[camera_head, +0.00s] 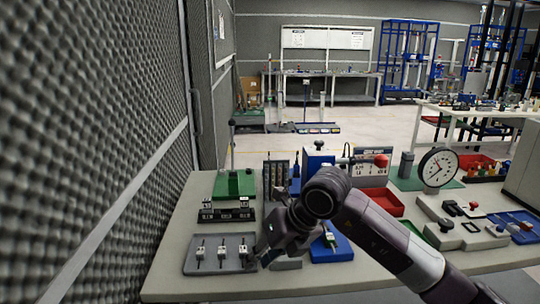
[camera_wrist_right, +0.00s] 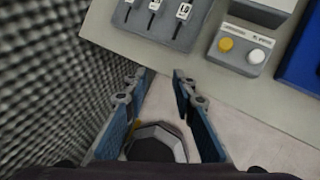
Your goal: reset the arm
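My right arm reaches in from the lower right in the head view. Its right gripper (camera_head: 262,246) is over the front left of the workbench, close to the grey tray. In the right wrist view the two fingers of this gripper (camera_wrist_right: 162,80) are spread apart with nothing held at the tips. They point at the bench's front edge. A dark faceted shape (camera_wrist_right: 155,145) shows between the finger bases; I cannot tell what it is. My left gripper is in neither view.
The workbench (camera_head: 170,270) carries a grey tray (camera_head: 220,266) with several small levers, a green-based stand (camera_head: 234,184), a dial gauge (camera_head: 438,167) and a red bin (camera_head: 385,202). A button box (camera_wrist_right: 240,48) is near the fingers. A foam wall (camera_head: 90,120) stands close on the left.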

